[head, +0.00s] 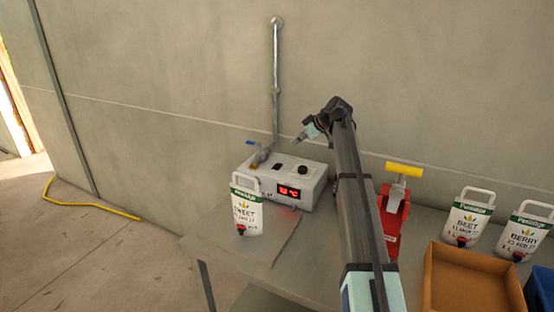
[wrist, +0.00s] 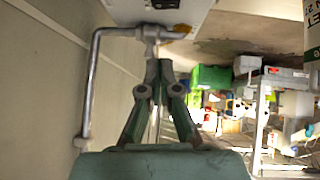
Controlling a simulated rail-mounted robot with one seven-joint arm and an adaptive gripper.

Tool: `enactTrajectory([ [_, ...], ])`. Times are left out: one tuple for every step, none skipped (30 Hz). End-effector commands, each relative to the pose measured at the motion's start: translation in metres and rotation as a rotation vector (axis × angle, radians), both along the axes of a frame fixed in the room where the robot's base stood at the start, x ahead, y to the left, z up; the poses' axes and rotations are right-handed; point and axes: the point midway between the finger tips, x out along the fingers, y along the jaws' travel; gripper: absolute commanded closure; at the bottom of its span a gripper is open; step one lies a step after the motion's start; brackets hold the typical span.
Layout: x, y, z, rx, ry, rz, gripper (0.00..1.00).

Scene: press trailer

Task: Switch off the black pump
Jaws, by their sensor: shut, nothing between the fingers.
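No black pump can be made out for certain in either view. A white control box (head: 310,190) stands on the table against the wall, with a red lit display (head: 289,192), a black knob (head: 303,170) and a small black switch (head: 282,167) on top. My gripper (head: 299,138) is above the box, a little behind the switch and apart from it. In the wrist view my gripper (wrist: 160,65) is shut and empty, its fingertips near a metal pipe fitting (wrist: 150,32). The box edge (wrist: 125,10) shows at the top there.
A blue-handled tap (head: 259,150) and wall pipe (head: 276,80) stand beside the box. A white pouch (head: 247,215) stands in front. A red press with a yellow handle (head: 404,170), more pouches (head: 467,215) and an orange tray (head: 470,280) are to the right.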

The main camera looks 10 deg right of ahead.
Motion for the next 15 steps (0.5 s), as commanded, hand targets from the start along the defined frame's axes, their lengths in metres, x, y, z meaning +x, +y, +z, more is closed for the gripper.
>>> enactTrajectory([
  [-0.0001, -0.0004, -0.0003, 0.000, 0.000, 0.001, 1.00],
  [-0.0001, -0.0004, -0.0002, 0.000, -0.001, 0.001, 1.00],
  [-0.0001, -0.0001, -0.0003, 0.000, -0.001, 0.001, 1.00],
  [0.0000, -0.0001, -0.0002, 0.000, -0.001, 0.001, 1.00],
  [0.0000, 0.0000, -0.0001, 0.000, 0.000, 0.000, 1.00],
  [0.0000, 0.0001, -0.0001, 0.000, 0.000, 0.000, 1.00],
  [0.0000, 0.0002, -0.0001, 0.000, 0.000, 0.000, 1.00],
  [0.0001, 0.0003, -0.0001, 0.000, 0.000, 0.000, 1.00],
  [0.0003, 0.0006, -0.0002, 0.000, 0.000, 0.000, 1.00],
  [0.0007, 0.0010, -0.0005, 0.000, 0.000, 0.000, 1.00],
  [0.0011, 0.0016, -0.0010, 0.000, 0.000, 0.000, 1.00],
  [0.0021, 0.0028, -0.0021, 0.000, 0.000, 0.000, 1.00],
  [0.0031, 0.0038, -0.0032, 0.000, 0.000, 0.000, 1.00],
  [0.0043, 0.0053, -0.0045, 0.001, -0.001, 0.000, 1.00],
  [0.0063, 0.0075, -0.0067, 0.001, -0.001, 0.000, 1.00],
])
